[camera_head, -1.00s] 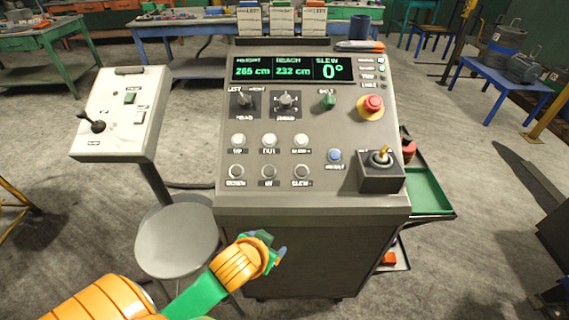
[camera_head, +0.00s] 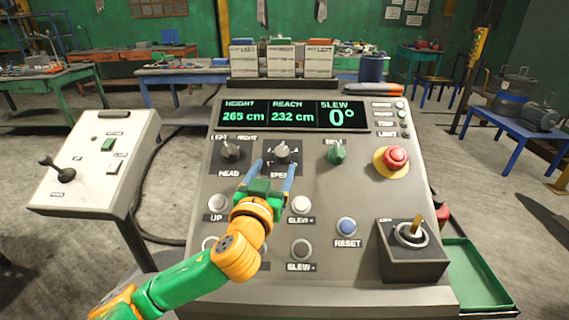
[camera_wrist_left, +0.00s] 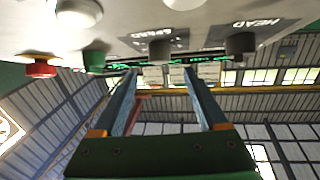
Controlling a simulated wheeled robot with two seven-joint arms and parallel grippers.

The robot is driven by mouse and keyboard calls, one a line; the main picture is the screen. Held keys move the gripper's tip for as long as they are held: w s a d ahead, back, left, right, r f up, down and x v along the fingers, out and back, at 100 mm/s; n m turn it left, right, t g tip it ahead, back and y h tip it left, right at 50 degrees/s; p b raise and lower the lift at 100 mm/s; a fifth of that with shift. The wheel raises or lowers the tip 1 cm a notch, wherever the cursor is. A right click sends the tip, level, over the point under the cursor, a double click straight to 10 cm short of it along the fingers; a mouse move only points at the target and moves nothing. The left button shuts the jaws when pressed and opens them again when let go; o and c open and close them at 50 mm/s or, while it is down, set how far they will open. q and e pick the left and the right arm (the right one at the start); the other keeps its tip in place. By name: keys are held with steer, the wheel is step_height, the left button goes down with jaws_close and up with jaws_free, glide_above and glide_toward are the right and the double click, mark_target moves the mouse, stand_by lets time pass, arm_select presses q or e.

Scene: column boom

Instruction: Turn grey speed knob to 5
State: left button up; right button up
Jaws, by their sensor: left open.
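The grey speed knob (camera_head: 282,152) is on the sloped console (camera_head: 300,190), on a dark plate marked SPEED, right of the HEAD knob (camera_head: 230,152). The number it points at is too small to read. My left gripper (camera_head: 273,167) is open and empty, just below the speed knob, its fingertips at the lower edge of the plate. In the left wrist view the picture is upside down. There the speed knob (camera_wrist_left: 159,50) lies in line with the gap between my fingertips (camera_wrist_left: 160,74), beyond them and apart. My right gripper is out of view.
A green knob (camera_head: 337,151) and a red emergency button (camera_head: 394,158) stand to the right of the speed knob. White buttons and a blue reset button (camera_head: 346,227) lie below. A joystick box (camera_head: 412,255) sits lower right. The display (camera_head: 310,117) reads height 265, reach 232, slew 0.

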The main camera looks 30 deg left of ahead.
mark_target(280, 156)
arm_select(q)
steer(key=p+x, duration=0.2)
steer(key=x, duration=0.4)
steer(key=shift+w+a+f, duration=0.1)
steer(key=shift+w, duration=0.25)
jaws_close()
